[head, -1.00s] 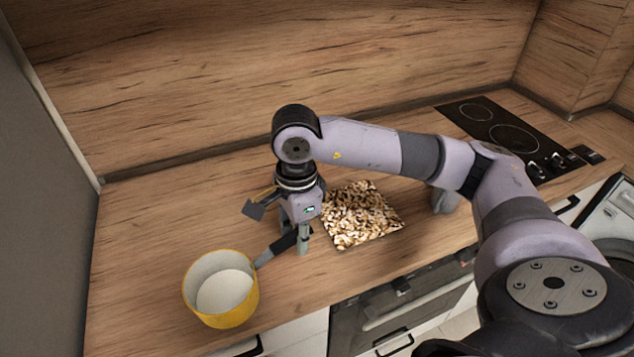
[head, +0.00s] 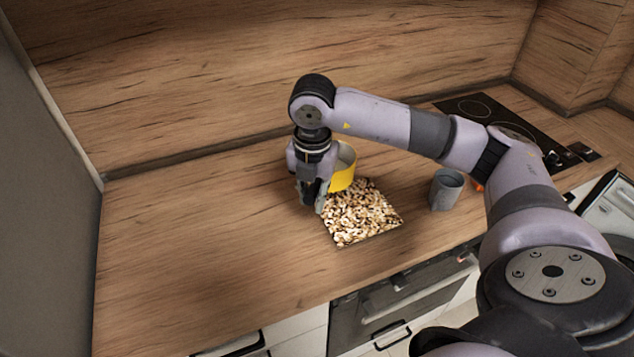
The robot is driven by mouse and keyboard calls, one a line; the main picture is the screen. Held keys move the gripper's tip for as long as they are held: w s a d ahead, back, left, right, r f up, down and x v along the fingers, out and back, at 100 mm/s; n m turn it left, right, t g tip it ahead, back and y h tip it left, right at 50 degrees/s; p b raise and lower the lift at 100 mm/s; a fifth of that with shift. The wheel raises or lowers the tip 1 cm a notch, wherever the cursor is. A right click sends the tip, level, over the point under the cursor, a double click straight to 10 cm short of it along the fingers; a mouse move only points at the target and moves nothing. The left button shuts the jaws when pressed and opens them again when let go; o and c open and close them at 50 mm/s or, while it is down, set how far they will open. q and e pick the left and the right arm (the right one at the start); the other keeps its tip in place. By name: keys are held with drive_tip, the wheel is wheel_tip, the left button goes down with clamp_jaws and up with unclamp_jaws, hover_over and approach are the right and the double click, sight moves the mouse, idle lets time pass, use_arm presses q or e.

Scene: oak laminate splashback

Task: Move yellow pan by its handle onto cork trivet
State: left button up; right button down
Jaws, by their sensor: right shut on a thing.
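The yellow pan (head: 344,174) with a pale inside is partly hidden behind my right gripper, at the back edge of the cork trivet. My right gripper (head: 311,205) points down and is shut on the pan's handle, which is mostly hidden by the fingers. The square, speckled brown-and-cream cork trivet (head: 362,216) lies flat on the counter, to the right of and in front of the gripper. I cannot tell whether the pan touches the trivet or hangs above it. My left gripper is not in view.
A grey cup (head: 446,190) stands right of the trivet, with a small orange thing (head: 478,186) beside it, partly hidden by my arm. A black hob (head: 490,117) is at the back right. The wooden counter (head: 200,240) is clear on the left. The splashback rises behind.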

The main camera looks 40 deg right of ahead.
drive_tip(key=m, duration=0.2)
drive_tip(key=d+m, duration=0.1)
drive_tip(key=m, duration=0.1)
drive_tip(key=w+d+r+m, duration=0.1)
drive_tip(key=m, duration=0.1)
drive_tip(key=shift+a+f, duration=0.1)
drive_tip(key=shift+a, duration=0.15)
drive_tip(key=shift+f, duration=0.4)
wheel_tip(320, 180, down, 7)
drive_tip(key=b, duration=0.6)
drive_tip(key=shift+s+f+b, duration=0.1)
drive_tip(key=shift+f+b, duration=0.4)
drive_tip(key=shift+b, duration=0.25)
idle(1.2)
drive_tip(key=c, duration=1.4)
unclamp_jaws()
drive_tip(key=shift+o, duration=0.2)
drive_tip(key=shift+a, duration=0.15)
drive_tip(key=a, duration=0.6)
drive_tip(key=shift+s+a+p, duration=0.35)
drive_tip(key=shift+s+a, duration=0.05)
